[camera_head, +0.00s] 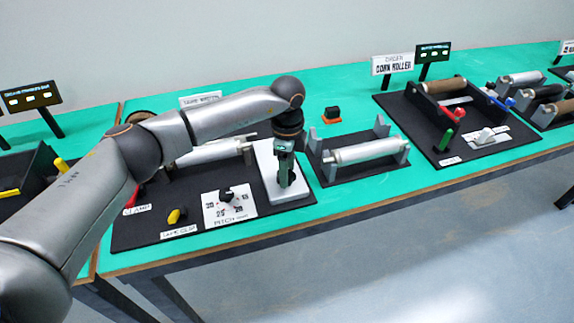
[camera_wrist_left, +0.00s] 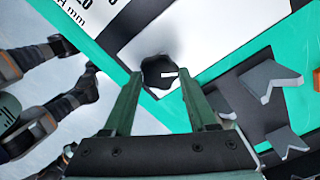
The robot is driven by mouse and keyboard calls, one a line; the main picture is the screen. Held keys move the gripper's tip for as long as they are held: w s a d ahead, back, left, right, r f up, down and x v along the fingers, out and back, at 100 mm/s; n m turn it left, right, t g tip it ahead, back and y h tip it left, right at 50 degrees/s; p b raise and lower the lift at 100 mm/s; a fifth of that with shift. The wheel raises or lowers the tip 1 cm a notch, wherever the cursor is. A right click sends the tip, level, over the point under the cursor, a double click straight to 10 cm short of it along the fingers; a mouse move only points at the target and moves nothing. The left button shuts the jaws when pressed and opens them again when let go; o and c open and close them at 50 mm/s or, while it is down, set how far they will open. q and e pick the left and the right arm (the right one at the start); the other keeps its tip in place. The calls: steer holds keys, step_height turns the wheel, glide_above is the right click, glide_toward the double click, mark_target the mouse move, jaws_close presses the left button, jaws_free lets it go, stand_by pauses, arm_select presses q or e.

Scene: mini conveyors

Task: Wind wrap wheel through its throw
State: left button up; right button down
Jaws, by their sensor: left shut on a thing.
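In the head view the wheel is mostly hidden by the gripper. A pale roller (camera_head: 212,152) lies behind, partly covered by my arm. My right gripper is not in view.
On the same black board are a pitch dial (camera_head: 228,194), a yellow tape-clip knob (camera_head: 176,216) and a clamp label (camera_head: 137,210). A spare roller in a cradle (camera_head: 365,152) stands close at right. An orange-black block (camera_head: 332,114) sits behind it.

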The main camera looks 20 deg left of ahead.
arm_select(q)
steer(key=n+p, duration=0.2)
steer(key=n, duration=0.2)
steer(key=shift+w+r, duration=0.1)
steer(key=shift+r, duration=0.05)
steer(key=shift+n+p, duration=0.7)
steer(key=shift+n, duration=0.5)
steer(key=o, duration=1.4)
steer(key=shift+c, duration=0.2)
step_height(320, 180, up, 12)
steer(key=b, duration=0.1)
steer(key=shift+r, duration=0.15)
